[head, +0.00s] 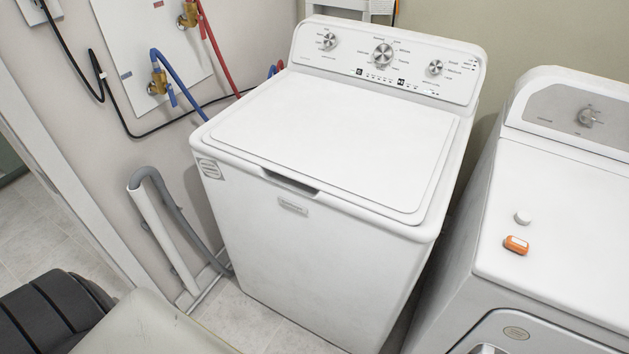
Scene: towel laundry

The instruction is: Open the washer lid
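The white washer (310,260) stands in the middle of the head view, with its control panel (385,62) and knobs at the back. Its white lid (335,135) lies flat and closed on top. A dark handle recess (290,183) shows at the lid's front edge, above a small badge. Neither of my grippers is in view.
A white dryer (565,225) stands to the right, with a small white cap (522,218) and an orange item (516,245) on top. Blue and red hoses (180,82) and a grey drain hose (175,205) run along the left wall. Tiled floor shows at left.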

